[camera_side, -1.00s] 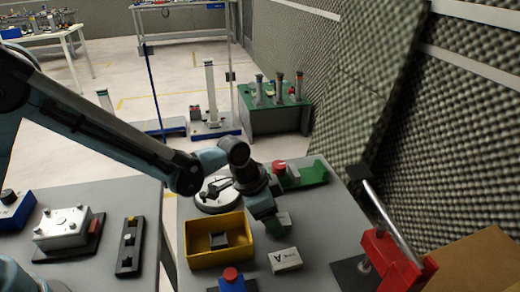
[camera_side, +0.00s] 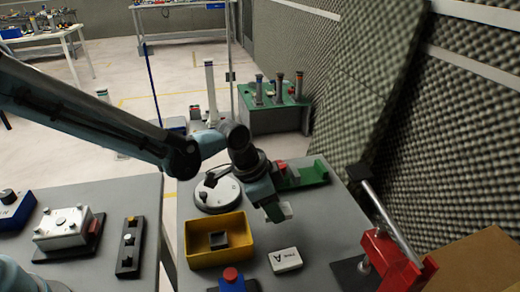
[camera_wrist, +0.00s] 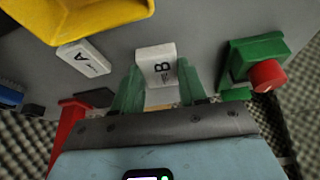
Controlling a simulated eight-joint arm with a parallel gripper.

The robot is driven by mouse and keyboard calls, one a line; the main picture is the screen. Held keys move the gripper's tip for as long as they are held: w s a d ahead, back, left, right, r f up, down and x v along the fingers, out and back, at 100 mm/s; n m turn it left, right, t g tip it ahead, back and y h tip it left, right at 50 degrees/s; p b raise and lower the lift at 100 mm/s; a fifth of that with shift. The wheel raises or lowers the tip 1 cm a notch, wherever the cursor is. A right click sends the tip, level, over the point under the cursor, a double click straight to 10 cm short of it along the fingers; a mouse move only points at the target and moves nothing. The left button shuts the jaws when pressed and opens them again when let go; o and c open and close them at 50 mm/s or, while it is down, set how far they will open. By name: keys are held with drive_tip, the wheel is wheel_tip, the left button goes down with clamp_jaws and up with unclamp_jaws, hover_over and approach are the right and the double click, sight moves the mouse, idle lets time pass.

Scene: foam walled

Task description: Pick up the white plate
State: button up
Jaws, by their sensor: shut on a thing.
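A white plate marked B (camera_wrist: 155,62) is held between the green fingers of my gripper (camera_wrist: 158,80) in the wrist view, with its lettered face towards the camera. In the side view my gripper (camera_side: 273,208) points down over the right-hand table, and the white plate B (camera_side: 285,212) shows at its fingertips, partly hidden by them. It appears to be a little above the table top. A second white plate, marked A (camera_side: 285,259), lies flat on the table in front of the gripper. Plate A also shows at the upper left of the wrist view (camera_wrist: 84,57).
A yellow bin (camera_side: 205,225) stands left of the gripper. A round white dial device (camera_side: 218,195) and a green fixture with a red knob (camera_side: 308,174) are behind. A red clamp stand (camera_side: 395,262) is at the right. Grey table top is clear between plate A and the stand.

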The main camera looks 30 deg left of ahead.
drive_tip(key=s+d+r, duration=0.6)
drive_tip(key=s+r, duration=0.1)
drive_tip(key=s, duration=0.2)
drive_tip(key=a+r+n+y, duration=0.1)
drive_tip(key=a+r+n, duration=0.2)
drive_tip(key=a, duration=0.6)
drive_tip(key=a+r+n+t+y, duration=0.1)
drive_tip(key=a+r+n, duration=0.15)
drive_tip(key=a, duration=0.65)
drive_tip(key=a+r+n+y, duration=0.15)
drive_tip(key=a+n, duration=0.25)
drive_tip(key=a, duration=0.5)
drive_tip(key=d+f+m+h, duration=0.1)
drive_tip(key=d+f+m, duration=0.1)
drive_tip(key=d, duration=0.6)
drive_tip(key=d+f+m+h, duration=0.1)
drive_tip(key=d+f+m, duration=0.15)
drive_tip(key=d, duration=0.65)
drive_tip(key=s+d+f+m, duration=0.1)
drive_tip(key=s+d+f, duration=0.1)
drive_tip(key=d, duration=0.2)
drive_tip(key=s+d+f+m+h, duration=0.1)
drive_tip(key=s+d+f, duration=0.1)
drive_tip(key=d, duration=0.3)
drive_tip(key=s+d+f+m, duration=0.2)
drive_tip(key=d+f, duration=0.1)
drive_tip(key=d, duration=0.2)
drive_tip(key=shift+f+g, duration=0.4)
drive_tip(key=shift+f, duration=2.35)
drive_tip(key=shift+f, duration=0.1)
